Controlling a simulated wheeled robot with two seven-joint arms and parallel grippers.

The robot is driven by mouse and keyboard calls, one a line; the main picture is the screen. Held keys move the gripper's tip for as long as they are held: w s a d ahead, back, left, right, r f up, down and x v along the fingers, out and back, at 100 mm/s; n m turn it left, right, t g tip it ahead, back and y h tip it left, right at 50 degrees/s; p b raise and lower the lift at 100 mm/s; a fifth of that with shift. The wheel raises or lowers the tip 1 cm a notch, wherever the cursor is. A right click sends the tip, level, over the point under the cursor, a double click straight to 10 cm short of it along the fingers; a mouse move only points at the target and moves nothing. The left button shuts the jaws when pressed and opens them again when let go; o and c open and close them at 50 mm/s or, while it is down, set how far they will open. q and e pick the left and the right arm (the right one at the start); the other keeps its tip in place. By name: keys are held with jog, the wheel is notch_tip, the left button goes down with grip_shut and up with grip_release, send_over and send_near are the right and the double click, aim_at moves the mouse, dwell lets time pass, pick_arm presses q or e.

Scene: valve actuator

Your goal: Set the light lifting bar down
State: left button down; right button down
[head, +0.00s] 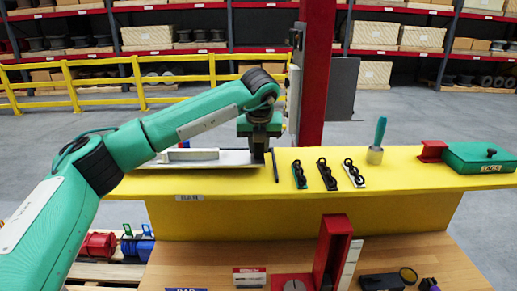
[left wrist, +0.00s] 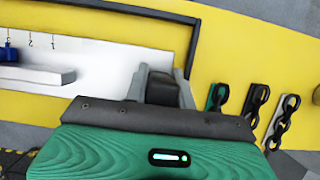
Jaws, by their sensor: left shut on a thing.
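The light lifting bar (head: 230,158) is a long pale bar lying level along the left part of the yellow bench top. It also shows in the left wrist view (left wrist: 105,65), with numbers marked along it and a raised white block at its left. My left gripper (head: 259,153) points down at the bar's right end. In the left wrist view its fingers (left wrist: 162,90) are closed around a dark grip at that end. I cannot tell whether the bar's underside touches the bench top. My right gripper is in neither view.
A thin dark upright strip (head: 275,166) stands just right of the gripper. Several dark chain links on plates (head: 328,174), a green-handled tool (head: 376,142) and a green box (head: 480,157) are farther right. A red column (head: 316,75) rises behind the bench.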

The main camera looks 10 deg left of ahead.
pick_arm(q)
jog(key=shift+f+p, duration=0.4)
jog(key=shift+f, duration=0.55)
jog(key=shift+f+b, duration=0.25)
jog(key=shift+b, duration=0.05)
jog(key=c, duration=1.2)
grip_release()
jog(key=shift+o, duration=0.2)
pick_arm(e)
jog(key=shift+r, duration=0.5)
pick_arm(q)
jog(key=shift+r, duration=0.2)
jog(key=b+v, duration=0.4)
jog(key=v, duration=0.8)
jog(key=shift+b, duration=0.35)
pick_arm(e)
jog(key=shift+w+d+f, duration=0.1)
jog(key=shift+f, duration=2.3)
pick_arm(q)
jog(key=shift+f, duration=0.15)
